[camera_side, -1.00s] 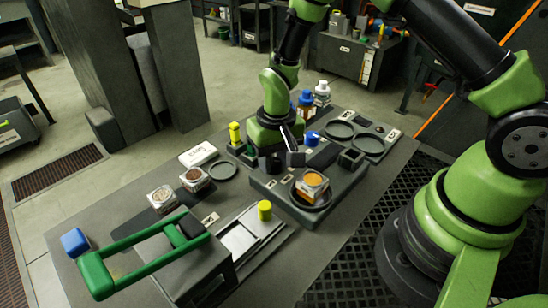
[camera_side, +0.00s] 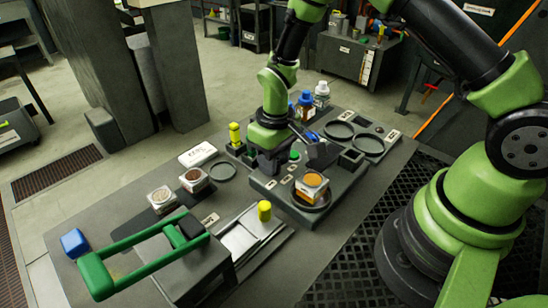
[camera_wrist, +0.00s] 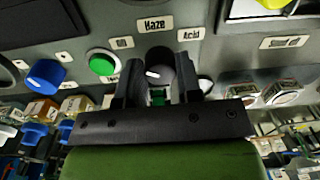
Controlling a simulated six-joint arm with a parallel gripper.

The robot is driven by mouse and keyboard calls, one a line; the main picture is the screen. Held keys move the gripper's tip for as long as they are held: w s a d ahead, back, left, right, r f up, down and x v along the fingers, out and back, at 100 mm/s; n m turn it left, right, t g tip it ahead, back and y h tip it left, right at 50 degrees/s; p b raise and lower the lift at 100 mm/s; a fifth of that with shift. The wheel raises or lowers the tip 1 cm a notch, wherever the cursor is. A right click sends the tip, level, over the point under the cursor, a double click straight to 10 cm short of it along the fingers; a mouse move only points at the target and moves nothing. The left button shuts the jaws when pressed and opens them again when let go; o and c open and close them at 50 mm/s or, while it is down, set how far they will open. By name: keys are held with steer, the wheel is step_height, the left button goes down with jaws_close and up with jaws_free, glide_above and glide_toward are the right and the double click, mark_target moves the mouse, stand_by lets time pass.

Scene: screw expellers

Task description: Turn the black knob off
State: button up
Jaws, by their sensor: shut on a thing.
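The black knob (camera_wrist: 160,66) is in the wrist view, just below the "Haze" label. Its white mark points to the left in that view. My gripper (camera_wrist: 157,72) has one finger on each side of the knob and is shut on it. In the side view my gripper (camera_side: 268,163) is low over the dark control panel (camera_side: 275,188), and it hides the knob there.
A green button (camera_wrist: 103,62) and a blue knob (camera_wrist: 45,77) sit left of my gripper in the wrist view. A jar of orange powder (camera_side: 311,187) stands on the panel's front. A green-handled device (camera_side: 140,258) is at the table's front left.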

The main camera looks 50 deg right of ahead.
steer(key=o, duration=0.9)
steer(key=shift+o, duration=0.2)
step_height(320, 180, up, 10)
steer(key=shift+d, duration=0.2)
steer(key=s+r+m+t, duration=0.25)
steer(key=s+r, duration=0.35)
steer(key=r, duration=0.6)
steer(key=s+r+m+t+y, duration=0.1)
steer(key=s+r+t, duration=0.3)
steer(key=s, duration=0.7)
steer(key=shift+s+d+r+m+t, duration=0.25)
steer(key=shift+d+r+m+t, duration=0.2)
steer(key=shift+m, duration=0.3)
